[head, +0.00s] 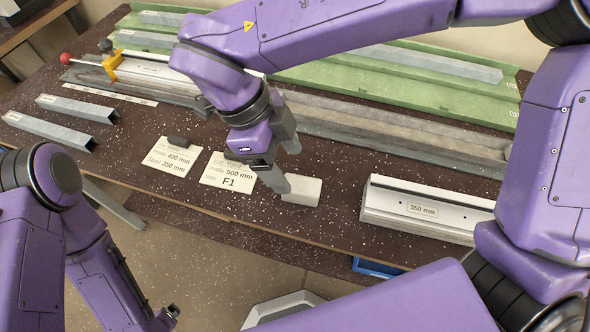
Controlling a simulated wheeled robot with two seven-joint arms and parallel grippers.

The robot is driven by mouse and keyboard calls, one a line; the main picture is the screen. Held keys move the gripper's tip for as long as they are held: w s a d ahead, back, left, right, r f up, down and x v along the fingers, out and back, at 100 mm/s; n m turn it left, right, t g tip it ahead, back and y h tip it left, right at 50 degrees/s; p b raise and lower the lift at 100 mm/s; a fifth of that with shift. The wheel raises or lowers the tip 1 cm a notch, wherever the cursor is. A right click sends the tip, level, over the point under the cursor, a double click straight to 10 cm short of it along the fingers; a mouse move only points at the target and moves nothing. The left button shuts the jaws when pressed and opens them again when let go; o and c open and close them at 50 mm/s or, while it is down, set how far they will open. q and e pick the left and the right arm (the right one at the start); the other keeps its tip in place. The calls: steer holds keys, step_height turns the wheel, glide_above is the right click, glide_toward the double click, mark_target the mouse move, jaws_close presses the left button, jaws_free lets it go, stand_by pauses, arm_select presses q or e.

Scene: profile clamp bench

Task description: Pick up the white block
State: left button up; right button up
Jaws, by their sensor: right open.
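The white block (304,192) lies on the dark speckled bench, right of the paper cards and left of the long white profile. My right gripper (284,165) reaches down at the block's left end, with its jaws open. One finger tip overlaps the block's left edge in the picture; I cannot tell whether it touches. The other finger is farther back, above the bench. My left gripper (168,316) shows only in part at the bottom edge, off the bench front, and its jaws cannot be made out.
A white profile (425,209) labelled 350 mm lies to the right. Grey metal bars (50,130) lie at far left. A green rack (400,85) and clamp (112,63) stand behind.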

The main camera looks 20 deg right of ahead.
mark_target(300, 184)
steer(key=shift+s+d+f, duration=0.2)
steer(key=shift+s+f, duration=0.35)
steer(key=shift+s+d+f, duration=0.2)
steer(key=shift+s+f, duration=0.3)
steer(key=f, duration=0.1)
steer(key=d+f, duration=0.1)
steer(key=f, duration=0.1)
steer(key=w+f, duration=0.1)
steer(key=f, duration=0.1)
steer(key=shift+d+f, duration=0.15)
steer(key=shift+d, duration=0.2)
steer(key=shift+s+d, duration=0.1)
steer(key=shift+s, duration=0.2)
steer(key=shift+w, duration=0.1)
steer(key=c, duration=1.1)
arm_select(q)
steer(key=shift+s+f, duration=0.2)
steer(key=shift+s, duration=0.35)
arm_select(e)
steer(key=shift+c, duration=0.2)
